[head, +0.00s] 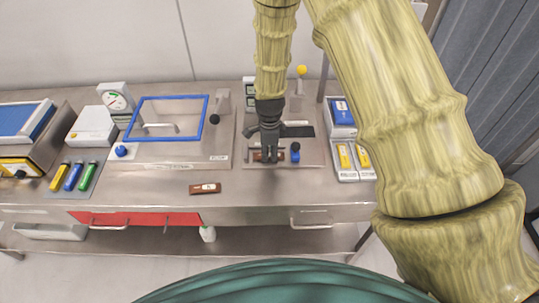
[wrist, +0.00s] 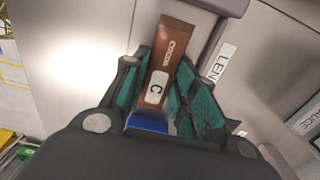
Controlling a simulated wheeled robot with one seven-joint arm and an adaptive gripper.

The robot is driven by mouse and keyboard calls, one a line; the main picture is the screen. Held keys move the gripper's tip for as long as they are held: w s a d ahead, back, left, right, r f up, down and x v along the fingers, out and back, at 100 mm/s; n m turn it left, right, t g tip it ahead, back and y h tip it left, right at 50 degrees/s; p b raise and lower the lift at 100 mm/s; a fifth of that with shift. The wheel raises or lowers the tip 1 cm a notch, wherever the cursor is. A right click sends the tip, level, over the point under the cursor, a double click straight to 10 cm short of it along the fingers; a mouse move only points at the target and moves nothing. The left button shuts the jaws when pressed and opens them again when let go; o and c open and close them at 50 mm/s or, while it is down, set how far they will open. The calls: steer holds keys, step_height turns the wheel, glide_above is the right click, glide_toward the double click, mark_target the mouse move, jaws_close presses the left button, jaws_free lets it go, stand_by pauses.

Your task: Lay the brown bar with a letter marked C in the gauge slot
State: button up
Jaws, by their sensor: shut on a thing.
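My gripper (head: 268,158) is shut on a brown bar (head: 258,156) over the gauge plate (head: 312,160) at the right of the bench. In the wrist view the bar (wrist: 172,50) lies between the teal finger pads of my gripper (wrist: 166,92), with a white label marked C facing the camera. A blue part shows below the bar's near end. Whether the bar touches the gauge slot is hidden by my fingers. A grey edge and a label reading LEN (wrist: 222,62) are just right of the bar.
A second brown bar (head: 205,188) lies near the bench's front edge. A blue knob (head: 295,151) stands right of my gripper. A blue-framed clear lid (head: 170,118) and a dial gauge (head: 116,101) are to the left. White trays (head: 347,174) are to the right.

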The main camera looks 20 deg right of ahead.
mark_target(270, 156)
steer(key=shift+s+r, duration=0.35)
steer(key=shift+w+f, duration=0.1)
steer(key=shift+f, duration=0.25)
steer(key=o, duration=0.9)
steer(key=shift+w, duration=0.1)
steer(key=shift+c, duration=0.2)
steer(key=shift+o, duration=0.8)
steer(key=shift+r, duration=0.1)
steer(key=shift+r, duration=0.1)
steer(key=shift+r, duration=0.15)
step_height(270, 156, up, 12)
steer(key=b, duration=0.4)
